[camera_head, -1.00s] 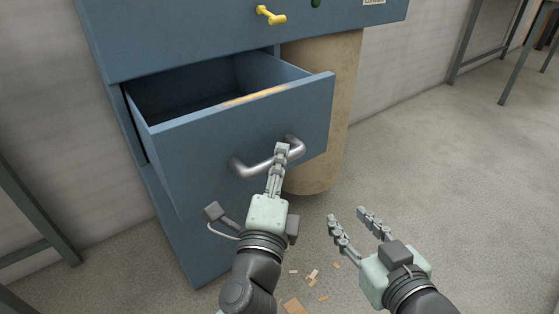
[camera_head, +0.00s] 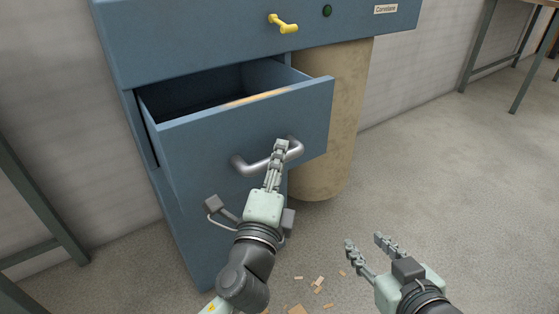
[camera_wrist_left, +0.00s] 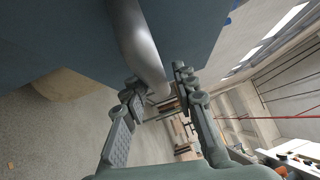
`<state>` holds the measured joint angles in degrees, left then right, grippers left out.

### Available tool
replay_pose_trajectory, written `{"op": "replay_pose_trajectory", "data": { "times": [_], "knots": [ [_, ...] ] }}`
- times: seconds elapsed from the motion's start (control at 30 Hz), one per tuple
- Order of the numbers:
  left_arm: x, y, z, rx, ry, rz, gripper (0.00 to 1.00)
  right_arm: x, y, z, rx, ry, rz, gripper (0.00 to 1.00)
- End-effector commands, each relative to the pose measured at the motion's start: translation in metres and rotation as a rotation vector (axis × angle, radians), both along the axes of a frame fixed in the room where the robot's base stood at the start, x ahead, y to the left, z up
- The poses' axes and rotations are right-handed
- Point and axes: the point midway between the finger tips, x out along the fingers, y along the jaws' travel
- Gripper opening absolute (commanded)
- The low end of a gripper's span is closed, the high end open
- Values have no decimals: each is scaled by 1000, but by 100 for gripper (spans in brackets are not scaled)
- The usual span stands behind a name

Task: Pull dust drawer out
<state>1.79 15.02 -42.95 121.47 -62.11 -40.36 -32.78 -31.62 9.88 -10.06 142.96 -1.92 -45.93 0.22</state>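The blue dust drawer (camera_head: 230,135) stands partly out of the blue cabinet (camera_head: 200,50), its dark inside showing from above. A grey bar handle (camera_head: 245,167) is on its front. My left gripper (camera_head: 281,150) is at the right part of the handle. My right gripper (camera_head: 364,242) is open and empty, held above the floor to the right, away from the drawer.
A tan cylindrical drum (camera_head: 335,110) stands right behind the drawer. A yellow lever (camera_head: 283,24) and green button (camera_head: 327,11) are on the cabinet. Wood chips (camera_head: 318,284) lie on the floor. Table legs stand at left and far right; the right floor is mostly clear.

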Motion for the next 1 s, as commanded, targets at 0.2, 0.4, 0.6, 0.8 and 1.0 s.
{"op": "replay_pose_trajectory", "data": {
  "times": [0.2,0.4,0.6,0.8,1.0],
  "knots": [
    [0,0,-1,0,2,0,39,0,0,0,2,-1,1,40],
    [-4,0,-2,1,3,-1,39,0,0,0,2,-1,1,40],
    [-33,5,-7,-1,7,0,39,0,0,0,2,-1,1,40],
    [-76,12,-13,0,7,-1,39,0,0,0,2,-1,1,40],
    [-107,18,-16,1,5,0,39,0,0,0,2,-1,1,40]
  ]
}}
